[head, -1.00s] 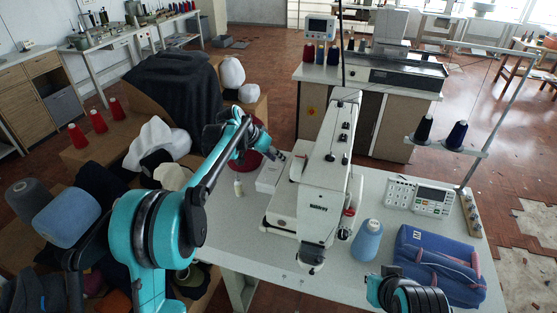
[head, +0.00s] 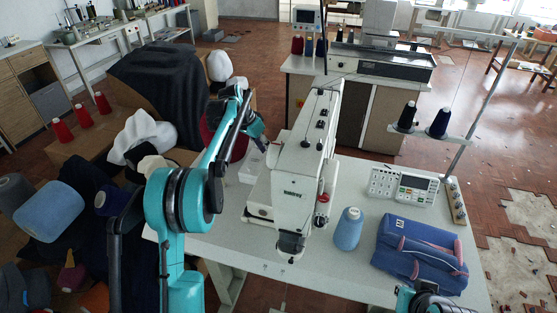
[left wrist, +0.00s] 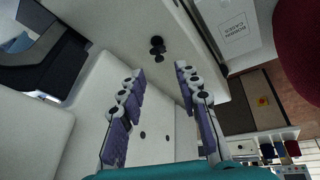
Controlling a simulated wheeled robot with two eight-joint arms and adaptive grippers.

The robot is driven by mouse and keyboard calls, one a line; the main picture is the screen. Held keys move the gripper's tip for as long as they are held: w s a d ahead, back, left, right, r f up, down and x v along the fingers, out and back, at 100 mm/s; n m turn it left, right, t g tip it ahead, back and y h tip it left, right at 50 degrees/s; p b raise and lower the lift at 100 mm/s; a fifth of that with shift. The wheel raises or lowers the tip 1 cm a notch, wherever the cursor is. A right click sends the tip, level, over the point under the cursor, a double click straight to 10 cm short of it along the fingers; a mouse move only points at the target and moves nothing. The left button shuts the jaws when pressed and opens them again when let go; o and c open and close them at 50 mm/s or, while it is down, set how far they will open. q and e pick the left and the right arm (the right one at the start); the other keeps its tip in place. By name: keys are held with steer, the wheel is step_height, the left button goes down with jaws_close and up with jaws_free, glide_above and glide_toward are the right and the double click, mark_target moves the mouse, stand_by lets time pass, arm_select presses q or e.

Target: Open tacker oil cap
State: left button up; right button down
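The white tacker machine (head: 302,165) stands on the pale table in the head view, with small dark fittings on its top. My left gripper (left wrist: 160,72) is open and empty in the left wrist view, its two purple-padded fingers apart. Ahead of the fingertips, a cluster of small black round fittings (left wrist: 157,46) sits on a pale surface, and I cannot tell whether one is the oil cap. In the head view my left gripper (head: 258,133) is small and beside the machine's far left side. My right forearm shows at the bottom right, its gripper out of view.
A white box (left wrist: 237,28) with a printed label is near the left gripper. A blue thread cone (head: 347,229), a blue bag (head: 422,257) and a control panel (head: 404,187) stand right of the machine. A thread stand (head: 468,135) rises at the right. The table front is clear.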

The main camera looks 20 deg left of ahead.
arm_select(q)
steer(key=b+x, duration=0.1)
steer(key=x, duration=0.4)
steer(key=shift+w+d+f+b, duration=0.2)
steer(key=shift+f+b, duration=0.1)
steer(key=shift+b, duration=0.1)
steer(key=shift+s+r, duration=0.1)
